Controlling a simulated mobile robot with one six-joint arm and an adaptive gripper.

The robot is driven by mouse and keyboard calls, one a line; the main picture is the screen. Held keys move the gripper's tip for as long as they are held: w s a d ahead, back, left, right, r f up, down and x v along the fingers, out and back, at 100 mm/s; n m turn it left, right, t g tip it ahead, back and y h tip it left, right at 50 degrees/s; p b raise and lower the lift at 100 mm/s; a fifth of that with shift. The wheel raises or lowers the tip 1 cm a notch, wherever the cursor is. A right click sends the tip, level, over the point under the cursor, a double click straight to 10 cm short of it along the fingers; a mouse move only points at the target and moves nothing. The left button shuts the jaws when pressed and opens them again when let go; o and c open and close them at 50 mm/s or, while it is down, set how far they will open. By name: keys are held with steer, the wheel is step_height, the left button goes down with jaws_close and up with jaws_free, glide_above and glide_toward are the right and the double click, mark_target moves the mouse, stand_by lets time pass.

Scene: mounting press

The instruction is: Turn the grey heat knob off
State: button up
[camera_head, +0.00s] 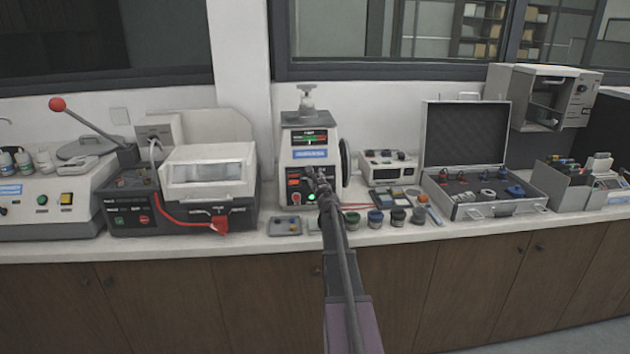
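The mounting press (304,140) stands upright on the counter near the middle of the picture, with a pale knob on its top and a dark wheel on its right side. I cannot make out the grey heat knob; my gripper covers part of that panel. My gripper (317,180) is in front of the lower panel, small and dark. I cannot tell whether it touches the panel or whether its fingers are open or shut.
To the right are a small white instrument (388,168), several small jars in front, and an open silver case (487,210). The counter's front edge is narrow beneath my arm.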

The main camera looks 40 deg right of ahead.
steer(key=n+y+p, duration=0.1)
steer(key=n, duration=0.4)
steer(key=shift+w, duration=0.1)
steer(key=n+p, duration=0.1)
steer(key=n, duration=0.3)
steer(key=shift+g+y, duration=0.3)
steer(key=shift+y, duration=0.1)
steer(key=n+p, duration=0.1)
steer(key=n, duration=0.3)
steer(key=shift+n+g, duration=0.3)
steer(key=n+p, duration=0.1)
steer(key=n, duration=0.2)
steer(key=shift+g, duration=0.4)
steer(key=n+p, duration=0.1)
steer(key=n, duration=0.2)
steer(key=shift+n+g, duration=0.3)
steer(key=n, duration=0.3)
steer(key=shift+g, duration=0.3)
steer(key=n, duration=0.3)
steer(key=shift+f+g+h+p, duration=0.1)
steer(key=shift+g+h+p, duration=0.2)
steer(key=shift+h+p, duration=0.1)
steer(key=shift+n+h, duration=0.4)
steer(key=shift+n, duration=1.7)
